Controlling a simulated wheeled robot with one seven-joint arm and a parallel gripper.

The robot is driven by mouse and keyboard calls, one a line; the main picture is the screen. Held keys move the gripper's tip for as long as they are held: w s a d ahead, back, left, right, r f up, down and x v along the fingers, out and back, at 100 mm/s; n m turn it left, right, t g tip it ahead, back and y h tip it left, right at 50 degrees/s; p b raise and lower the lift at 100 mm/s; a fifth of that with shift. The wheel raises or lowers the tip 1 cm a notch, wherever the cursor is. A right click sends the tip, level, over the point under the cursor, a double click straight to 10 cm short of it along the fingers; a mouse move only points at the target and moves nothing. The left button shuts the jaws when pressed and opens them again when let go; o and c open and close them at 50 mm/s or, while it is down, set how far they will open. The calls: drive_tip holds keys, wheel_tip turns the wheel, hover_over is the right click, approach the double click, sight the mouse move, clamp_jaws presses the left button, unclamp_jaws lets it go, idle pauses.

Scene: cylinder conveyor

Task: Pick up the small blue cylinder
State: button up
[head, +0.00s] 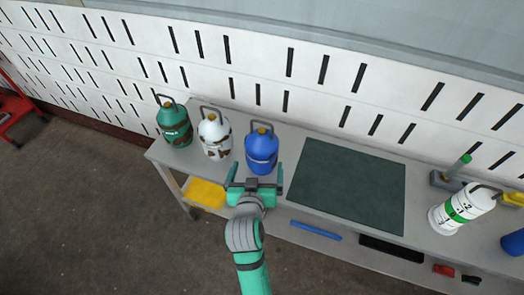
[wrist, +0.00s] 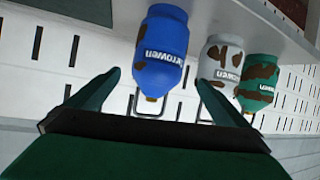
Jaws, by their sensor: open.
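The small blue cylinder (head: 261,152) stands upright on the grey workbench, the rightmost of a row of three at the bench's left end. It has a brass valve and a grey handle on top. In the wrist view the blue cylinder (wrist: 161,50) appears upside down, with pale lettering and brown patches, between the finger directions. My gripper (head: 254,178) is at the bench's front edge, just in front of the blue cylinder. Its two fingers (wrist: 160,88) are spread wide with nothing held between them. Whether they touch the cylinder is not clear.
A rusty white cylinder (head: 215,136) and a green cylinder (head: 174,124) stand left of the blue one. A dark mat (head: 350,186) lies to the right. A white-and-green cylinder (head: 462,208) and another blue object (head: 513,242) are farther right. A slotted white wall (head: 270,62) rises behind the bench.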

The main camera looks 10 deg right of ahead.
sight(260, 146)
drive_tip(key=shift+m+g, duration=0.4)
drive_tip(key=shift+m, duration=0.3)
drive_tip(key=w+r, duration=0.3)
drive_tip(key=shift+d+r, duration=0.25)
drive_tip(key=shift+d, duration=0.15)
drive_tip(key=shift+h, duration=0.3)
drive_tip(key=x, duration=0.5)
drive_tip(key=shift+w+f, duration=0.1)
drive_tip(key=shift+w, duration=0.2)
drive_tip(key=shift+f+x, duration=0.25)
drive_tip(key=shift+x, duration=2.3)
drive_tip(key=shift+s, duration=0.2)
drive_tip(key=shift+c, duration=0.6)
drive_tip(key=c, duration=1.5)
drive_tip(key=shift+r, duration=0.2)
drive_tip(key=shift+c, duration=1)
drive_tip(key=shift+r, duration=0.1)
